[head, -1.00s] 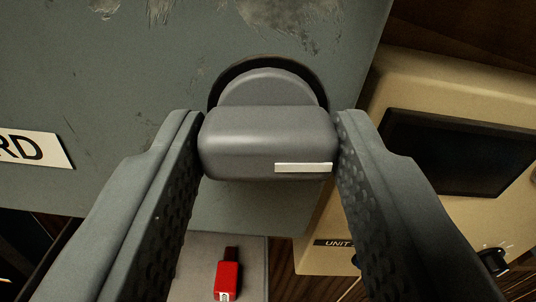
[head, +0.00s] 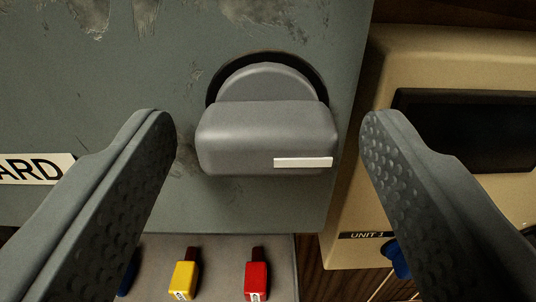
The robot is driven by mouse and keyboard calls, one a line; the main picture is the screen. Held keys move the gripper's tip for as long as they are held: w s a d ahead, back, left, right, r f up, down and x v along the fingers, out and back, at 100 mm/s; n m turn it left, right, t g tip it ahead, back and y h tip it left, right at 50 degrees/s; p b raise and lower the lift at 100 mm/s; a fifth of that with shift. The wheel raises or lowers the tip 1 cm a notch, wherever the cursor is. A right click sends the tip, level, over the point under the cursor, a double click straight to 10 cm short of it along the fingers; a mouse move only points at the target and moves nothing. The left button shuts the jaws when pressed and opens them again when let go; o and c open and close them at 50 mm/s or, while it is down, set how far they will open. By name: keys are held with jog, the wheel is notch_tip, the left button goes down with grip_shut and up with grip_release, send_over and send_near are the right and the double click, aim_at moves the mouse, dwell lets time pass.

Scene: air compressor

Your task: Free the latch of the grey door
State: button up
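The grey door (head: 60,100) fills the upper left of the view, with scuffed paint along its top. Its latch (head: 266,135) is a grey rounded knob on a round base set in a dark recess near the door's right edge. The grip bar lies level, with a white mark (head: 303,162) at its lower right. My gripper (head: 268,125) is open, with one finger on each side of the latch and a clear gap to both. It holds nothing.
A beige unit (head: 350,215) with a dark screen (head: 470,130) stands at the right, with a blue knob (head: 396,258) below. Beneath the door is a grey panel with a yellow switch (head: 184,280) and a red switch (head: 257,279). A partly cut label (head: 35,170) is at left.

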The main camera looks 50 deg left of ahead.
jog(key=v, duration=1.7)
jog(key=shift+d, duration=0.15)
jog(key=shift+s, duration=0.15)
jog(key=s+d+r+m+t+h, duration=0.3)
jog(key=s+d+r+h, duration=0.1)
jog(key=d+r, duration=0.25)
jog(key=s+d+r+m+t+h, duration=0.2)
jog(key=s+d+r+t+h, duration=0.15)
jog(key=d+r, duration=0.35)
jog(key=s+d+m+h, duration=0.2)
jog(key=s+d+h, duration=0.1)
jog(key=s, duration=0.6)
jog(key=s+d+r+m+g+h, duration=0.1)
jog(key=s+d+m+h, duration=0.1)
jog(key=s+d, duration=0.4)
jog(key=s+h, duration=0.1)
jog(key=s, duration=0.1)
jog(key=shift+s+d+r, duration=0.15)
jog(key=shift+s+r, duration=0.15)
jog(key=shift+s, duration=0.1)
dwell(1.2)
